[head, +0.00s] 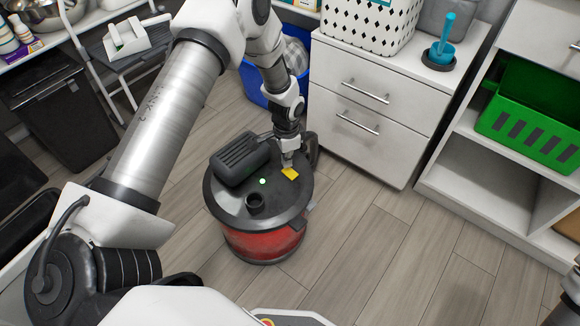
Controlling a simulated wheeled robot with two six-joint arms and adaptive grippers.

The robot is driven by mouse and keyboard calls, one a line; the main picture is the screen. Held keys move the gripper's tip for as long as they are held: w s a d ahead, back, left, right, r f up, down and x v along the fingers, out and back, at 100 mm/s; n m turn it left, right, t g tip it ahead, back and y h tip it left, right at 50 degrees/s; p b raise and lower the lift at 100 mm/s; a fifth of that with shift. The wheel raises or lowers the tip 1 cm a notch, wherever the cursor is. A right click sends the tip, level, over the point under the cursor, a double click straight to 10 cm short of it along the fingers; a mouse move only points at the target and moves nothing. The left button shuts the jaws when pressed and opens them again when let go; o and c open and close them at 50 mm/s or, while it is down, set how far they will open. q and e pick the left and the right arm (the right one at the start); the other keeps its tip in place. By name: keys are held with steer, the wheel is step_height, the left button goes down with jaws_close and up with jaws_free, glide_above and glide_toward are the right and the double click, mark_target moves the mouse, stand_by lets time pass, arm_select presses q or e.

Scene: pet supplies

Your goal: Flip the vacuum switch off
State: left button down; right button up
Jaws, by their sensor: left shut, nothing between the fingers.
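The vacuum (262,241) stands upright on the floor, with a red drum and a black lid. A dark ribbed motor housing (239,159) sits on the lid, and a round black port (255,202) is near its front. A small yellow switch (290,174) is on the right part of the lid. A small green light (262,181) shows to its left. My left gripper (287,161) points down, shut and empty, just behind the yellow switch. I cannot tell whether its tips touch the switch. My right gripper is not in view.
A white drawer cabinet (366,127) stands behind and right of the vacuum. A blue bin (255,88) is behind it. A shelf with a green basket (530,125) is at the right. A black bin (60,115) stands at the left. The floor (360,250) right of the vacuum is clear.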

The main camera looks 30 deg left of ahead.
mark_target(287, 170)
arm_select(q)
steer(key=shift+f+b, duration=0.65)
steer(key=shift+f, duration=0.7)
stand_by(0.4)
steer(key=shift+r, duration=0.15)
step_height(287, 170, up, 7)
steer(key=p, duration=0.6)
steer(key=shift+p, duration=0.4)
